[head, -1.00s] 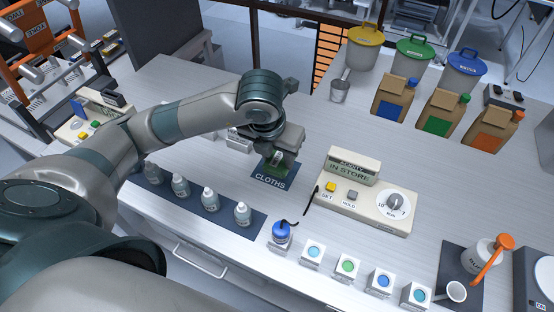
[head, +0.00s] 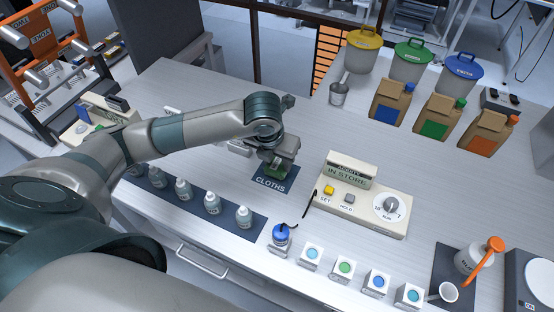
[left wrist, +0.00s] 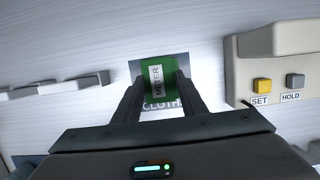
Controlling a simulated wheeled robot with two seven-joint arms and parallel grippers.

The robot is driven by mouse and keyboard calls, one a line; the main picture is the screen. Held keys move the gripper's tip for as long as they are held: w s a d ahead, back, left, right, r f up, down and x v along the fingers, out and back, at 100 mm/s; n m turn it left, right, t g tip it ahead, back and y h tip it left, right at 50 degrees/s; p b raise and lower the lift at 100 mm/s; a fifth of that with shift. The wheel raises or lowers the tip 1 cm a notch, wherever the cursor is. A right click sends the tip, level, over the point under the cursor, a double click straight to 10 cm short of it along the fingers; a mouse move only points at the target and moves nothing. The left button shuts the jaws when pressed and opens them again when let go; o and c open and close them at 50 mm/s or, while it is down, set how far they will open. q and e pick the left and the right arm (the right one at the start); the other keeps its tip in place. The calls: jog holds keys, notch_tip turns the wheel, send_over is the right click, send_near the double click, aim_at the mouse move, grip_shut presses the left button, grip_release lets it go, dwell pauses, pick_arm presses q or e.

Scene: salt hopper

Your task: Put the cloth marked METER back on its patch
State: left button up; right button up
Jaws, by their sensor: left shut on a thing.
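A green cloth (left wrist: 157,82) with a white METER label is between the fingers of my left gripper (left wrist: 156,95) in the left wrist view. My left gripper is shut on it. In the head view the left gripper (head: 275,172) is over the dark blue patch marked CLOTHS (head: 270,187), and a green bit of the cloth shows beneath it. The cloth is over the patch; I cannot tell whether it touches it. My right gripper is not in view.
A cream meter box (head: 362,205) reading IN STORE, with SET and HOLD buttons and a dial, stands right of the patch. Several bottles stand on a dark strip (head: 225,222) front left. A blue-capped jar (head: 281,236) and several small white boxes line the front edge.

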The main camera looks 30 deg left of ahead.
pick_arm(q)
jog(key=shift+f, duration=0.5)
jog(key=shift+f, duration=0.2)
jog(key=o, duration=1)
jog(key=shift+r, duration=0.1)
jog(key=shift+r, duration=0.1)
jog(key=shift+r, duration=0.1)
